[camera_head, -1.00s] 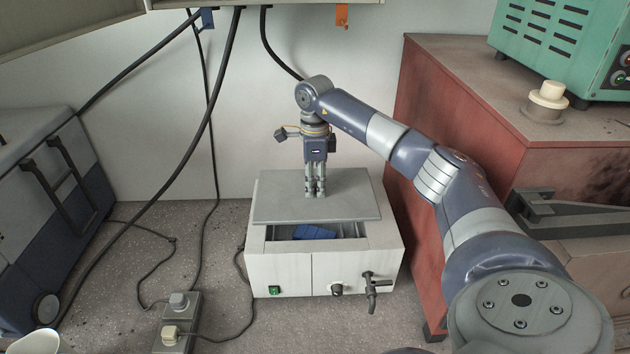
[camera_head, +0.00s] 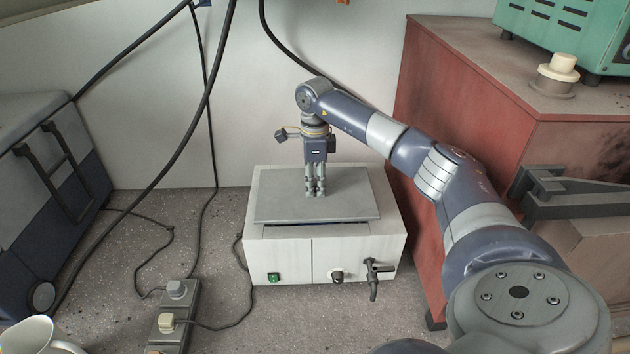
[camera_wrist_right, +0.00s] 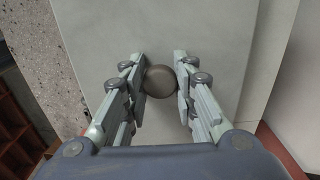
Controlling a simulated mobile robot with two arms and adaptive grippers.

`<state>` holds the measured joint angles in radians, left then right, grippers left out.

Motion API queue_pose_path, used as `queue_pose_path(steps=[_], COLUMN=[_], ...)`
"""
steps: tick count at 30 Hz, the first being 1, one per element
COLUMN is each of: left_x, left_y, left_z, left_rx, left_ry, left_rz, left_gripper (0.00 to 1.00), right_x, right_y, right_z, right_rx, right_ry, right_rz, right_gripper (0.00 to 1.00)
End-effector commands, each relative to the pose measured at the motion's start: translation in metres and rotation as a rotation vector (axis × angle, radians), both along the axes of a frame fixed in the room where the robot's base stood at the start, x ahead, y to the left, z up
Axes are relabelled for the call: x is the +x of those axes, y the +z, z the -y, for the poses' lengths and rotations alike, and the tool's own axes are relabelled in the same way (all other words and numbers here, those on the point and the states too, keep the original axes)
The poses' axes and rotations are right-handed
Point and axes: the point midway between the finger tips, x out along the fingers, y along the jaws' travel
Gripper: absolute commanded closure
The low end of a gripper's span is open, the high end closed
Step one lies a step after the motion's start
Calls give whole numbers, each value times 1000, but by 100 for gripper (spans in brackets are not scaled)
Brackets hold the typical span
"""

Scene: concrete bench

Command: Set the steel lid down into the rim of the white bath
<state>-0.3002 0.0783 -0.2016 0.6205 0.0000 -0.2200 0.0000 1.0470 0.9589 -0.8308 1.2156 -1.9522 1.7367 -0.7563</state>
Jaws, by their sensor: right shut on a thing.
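The steel lid (camera_head: 285,205) is a flat grey plate over the top of the white bath (camera_head: 290,258), covering its opening. My right gripper (camera_head: 316,192) points straight down and is shut on the lid's round knob, which shows between the fingers (camera_wrist_right: 162,70) in the right wrist view as a dark disc (camera_wrist_right: 160,82). The lid looks level and close to the rim; I cannot tell whether it sits inside the rim or hovers just above it. The inside of the bath is hidden. My left gripper is not in view.
A tap (camera_head: 374,278) sticks out from the bath's front right. A red cabinet (camera_head: 425,150) stands close on the right, and a blue-grey case (camera_head: 60,160) at the left. A power strip (camera_head: 176,318) with cables lies front left, near a white cup (camera_head: 40,335).

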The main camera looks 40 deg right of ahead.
Motion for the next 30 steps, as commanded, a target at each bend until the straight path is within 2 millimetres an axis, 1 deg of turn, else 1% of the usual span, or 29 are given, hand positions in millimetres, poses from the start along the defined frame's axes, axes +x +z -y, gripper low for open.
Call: queue_pose_path(steps=[14, 30], left_x=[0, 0], left_y=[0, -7], left_z=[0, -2], left_rx=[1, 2], left_ry=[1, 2], left_rz=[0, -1], left_gripper=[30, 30], right_x=[0, 0], right_y=[-1, -16], right_z=[0, 0], right_rx=[0, 1], right_ry=[-1, -1], right_rz=[1, 1], right_gripper=[100, 100])
